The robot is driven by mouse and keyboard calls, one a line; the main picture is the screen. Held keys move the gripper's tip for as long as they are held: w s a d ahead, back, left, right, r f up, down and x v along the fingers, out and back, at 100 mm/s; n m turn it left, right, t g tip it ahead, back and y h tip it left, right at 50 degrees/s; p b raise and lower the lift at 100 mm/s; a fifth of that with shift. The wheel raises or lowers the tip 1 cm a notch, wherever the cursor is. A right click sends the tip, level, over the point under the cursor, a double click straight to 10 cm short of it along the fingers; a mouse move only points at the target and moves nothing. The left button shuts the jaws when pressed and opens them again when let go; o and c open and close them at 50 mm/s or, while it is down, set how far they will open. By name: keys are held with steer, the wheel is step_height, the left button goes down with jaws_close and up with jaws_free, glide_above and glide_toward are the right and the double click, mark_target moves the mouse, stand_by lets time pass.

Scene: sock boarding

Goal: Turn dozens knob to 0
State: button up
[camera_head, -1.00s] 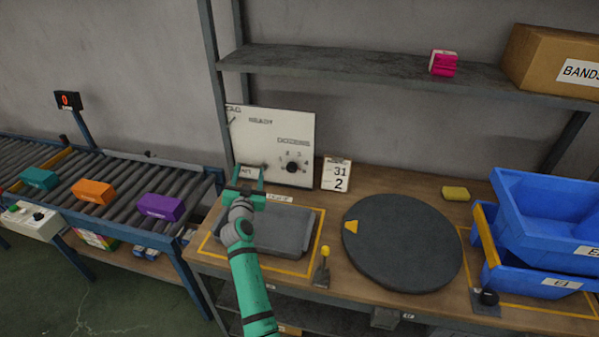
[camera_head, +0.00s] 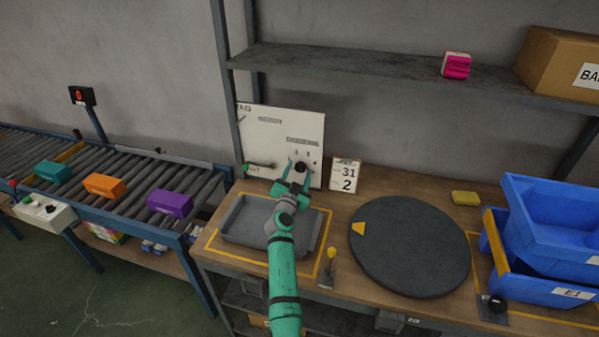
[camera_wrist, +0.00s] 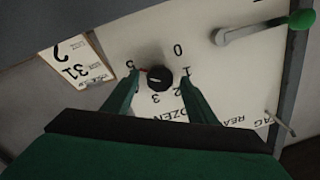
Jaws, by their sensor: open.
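The dozens knob (camera_wrist: 159,78) is a round black dial on the white panel (camera_wrist: 150,30). In the wrist view, which shows the panel upside down, it sits between the two fingers of my gripper (camera_wrist: 160,85). The fingers are open, with a gap on both sides of the knob. The digits 0, 1, 2, 3 and 5 show around it. A light mark crosses the knob face, but I cannot tell which digit it points to. In the head view my gripper (camera_head: 294,180) is in front of the panel (camera_head: 270,125) and partly covers the knob.
A green-tipped lever (camera_wrist: 302,19) is on the panel. A calendar card (camera_head: 345,174) stands just right of the panel. A grey tray (camera_head: 245,222) lies under my arm. A round dark turntable (camera_head: 410,250) and blue bins (camera_head: 550,220) are to the right.

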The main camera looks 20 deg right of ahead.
steer(key=shift+w+d, duration=0.2)
steer(key=shift+w, duration=0.15)
steer(key=c, duration=1.1)
steer(key=shift+o, duration=0.2)
